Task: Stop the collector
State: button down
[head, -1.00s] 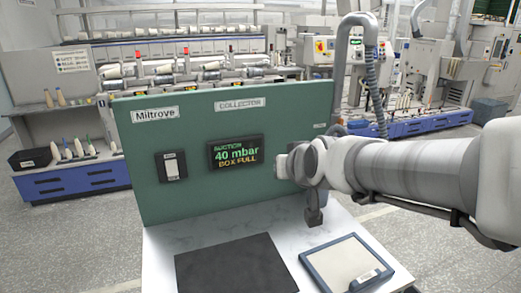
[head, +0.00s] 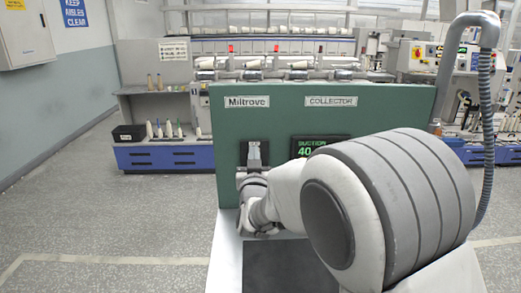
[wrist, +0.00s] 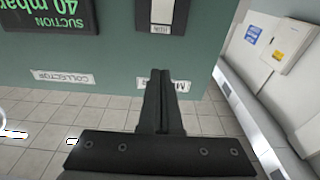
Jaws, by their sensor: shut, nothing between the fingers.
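The green collector panel (head: 370,97) stands ahead, with "Miltrove" and "COLLECTOR" labels. The switch, a dark plate with a pale rocker, is at its left; the wrist view shows it upside down (wrist: 161,14). The display (head: 310,143) reads suction 40, partly hidden by my arm; the wrist view shows "40 mbar" (wrist: 50,14).
A white table with a dark mat (head: 290,265) lies below the panel, partly behind my arm. A bent pipe with a grey hose (head: 484,130) rises at the right. Machines with bobbins stand behind. The floor at left is clear.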

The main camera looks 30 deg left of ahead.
aim_at(254, 143)
jog(key=p+x, duration=0.1)
jog(key=x, duration=0.8)
jog(key=shift+w, duration=0.35)
jog(key=f, duration=0.3)
jog(key=shift+s, duration=0.2)
jog(key=shift+s+f, duration=0.1)
jog(key=shift+f, duration=0.3)
jog(key=shift+d, duration=0.1)
jog(key=shift+f, duration=0.1)
